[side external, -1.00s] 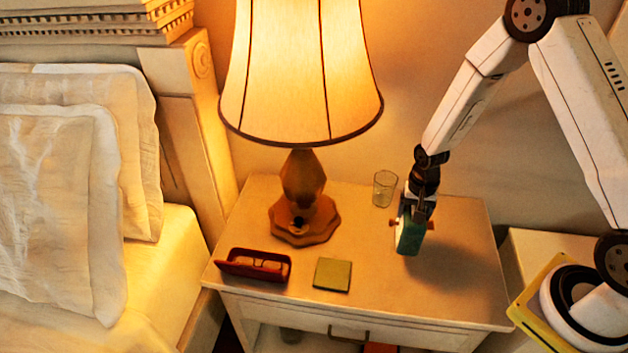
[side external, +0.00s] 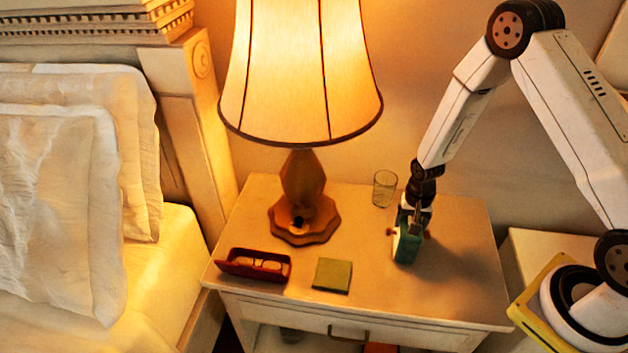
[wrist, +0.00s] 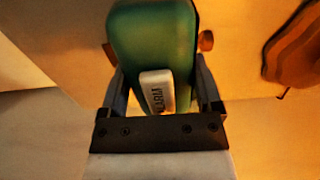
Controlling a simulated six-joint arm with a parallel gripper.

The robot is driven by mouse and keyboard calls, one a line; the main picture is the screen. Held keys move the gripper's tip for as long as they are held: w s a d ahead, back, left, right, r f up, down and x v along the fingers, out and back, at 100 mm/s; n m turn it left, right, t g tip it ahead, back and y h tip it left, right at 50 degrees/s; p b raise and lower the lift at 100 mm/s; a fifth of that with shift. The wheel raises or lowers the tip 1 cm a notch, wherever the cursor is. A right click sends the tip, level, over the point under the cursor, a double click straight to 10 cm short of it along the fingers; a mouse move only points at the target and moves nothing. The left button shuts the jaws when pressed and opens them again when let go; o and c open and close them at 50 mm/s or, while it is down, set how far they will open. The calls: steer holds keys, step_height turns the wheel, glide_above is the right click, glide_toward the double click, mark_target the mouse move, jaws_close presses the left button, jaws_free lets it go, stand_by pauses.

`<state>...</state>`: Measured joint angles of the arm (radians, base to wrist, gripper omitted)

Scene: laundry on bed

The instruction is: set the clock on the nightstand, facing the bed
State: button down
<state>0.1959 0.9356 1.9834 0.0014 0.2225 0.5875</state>
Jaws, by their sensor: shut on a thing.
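The clock (side external: 406,249) is a small green block with reddish knobs on its sides. My gripper (side external: 410,226) is shut on it from above, over the right part of the nightstand (side external: 455,290). The clock looks upright, with its lower edge at or very near the top; I cannot tell if it touches. In the wrist view the clock (wrist: 150,35) sits between the two fingers (wrist: 160,95), with a white labelled button on its upper side. Its dial is not clearly visible in either view.
A lit lamp (side external: 303,195) stands at the back left of the nightstand, a glass (side external: 384,188) behind the clock. A red glasses case (side external: 254,265) and a green pad (side external: 332,275) lie at the front. The bed (side external: 165,275) is at left. The nightstand's front right is clear.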

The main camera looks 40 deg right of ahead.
steer(key=shift+f, duration=0.1)
jaws_free()
steer(key=shift+r, duration=6.15)
steer(key=shift+r, duration=0.1)
steer(key=s+a+r+n+t, duration=0.2)
steer(key=s+a+r+n, duration=0.5)
steer(key=s+r+n, duration=0.1)
steer(key=shift+s+a+r+n+t, duration=0.15)
steer(key=shift+s+r+n+t, duration=0.2)
steer(key=shift+r+n, duration=0.2)
